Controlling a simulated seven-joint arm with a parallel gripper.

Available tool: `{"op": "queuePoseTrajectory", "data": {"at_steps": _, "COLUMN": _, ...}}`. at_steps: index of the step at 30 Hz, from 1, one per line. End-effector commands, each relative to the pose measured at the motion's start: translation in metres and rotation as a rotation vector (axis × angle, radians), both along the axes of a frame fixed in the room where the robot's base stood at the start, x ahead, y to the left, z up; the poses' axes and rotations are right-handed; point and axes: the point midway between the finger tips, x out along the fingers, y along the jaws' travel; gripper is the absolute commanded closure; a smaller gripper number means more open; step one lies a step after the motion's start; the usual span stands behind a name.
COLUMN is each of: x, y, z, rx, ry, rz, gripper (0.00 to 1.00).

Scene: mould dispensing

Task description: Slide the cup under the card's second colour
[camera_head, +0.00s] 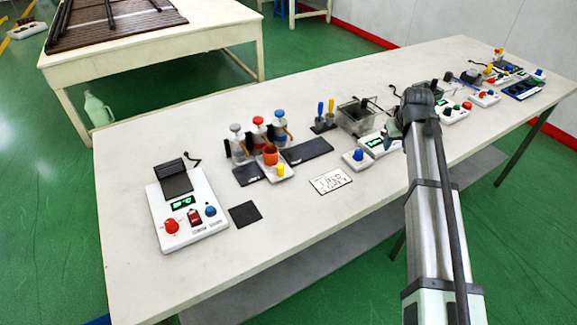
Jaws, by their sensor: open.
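An orange-red cup (270,156) stands upright in front of the middle, red-topped dispenser (259,128). A grey-topped dispenser (237,141) is on its left and a blue-topped dispenser (279,124) on its right. A white card (330,180) with dark writing lies flat on the table to the right of the cup; its words are too small to read. My gripper (402,124) is at the end of my arm, over the table well to the right of the cup and card. It is open and holds nothing that I can see; its fingers are mostly hidden.
Dark flat plates (307,151) lie on both sides of the cup's white base with a yellow knob (281,170). A white control box (187,215) and black mat (244,214) are at left. A clear bin (357,118) stands behind the card. The table's front strip is clear.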

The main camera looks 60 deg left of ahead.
Motion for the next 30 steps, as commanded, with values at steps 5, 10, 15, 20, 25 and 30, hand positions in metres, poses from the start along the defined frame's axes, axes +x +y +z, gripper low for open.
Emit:
{"op": "queuePoseTrajectory", "data": {"at_steps": 5, "x": -0.083, "y": 0.052, "z": 0.023, "rx": -0.084, "ry": 0.043, "rz": 0.176, "gripper": 0.50}}
{"op": "queuePoseTrajectory", "data": {"at_steps": 10, "x": -0.164, "y": 0.086, "z": 0.045, "rx": -0.168, "ry": 0.081, "rz": 0.342, "gripper": 0.50}}
{"op": "queuePoseTrajectory", "data": {"at_steps": 15, "x": -0.243, "y": 0.110, "z": 0.068, "rx": -0.249, "ry": 0.114, "rz": 0.501, "gripper": 0.50}}
{"op": "queuePoseTrajectory", "data": {"at_steps": 20, "x": -0.301, "y": 0.120, "z": 0.085, "rx": -0.309, "ry": 0.136, "rz": 0.616, "gripper": 0.50}}
{"op": "queuePoseTrajectory", "data": {"at_steps": 25, "x": -0.331, "y": 0.123, "z": 0.095, "rx": -0.342, "ry": 0.149, "rz": 0.678, "gripper": 0.50}}
{"op": "queuePoseTrajectory", "data": {"at_steps": 30, "x": -0.338, "y": 0.122, "z": 0.090, "rx": -0.352, "ry": 0.153, "rz": 0.692, "gripper": 0.50}}
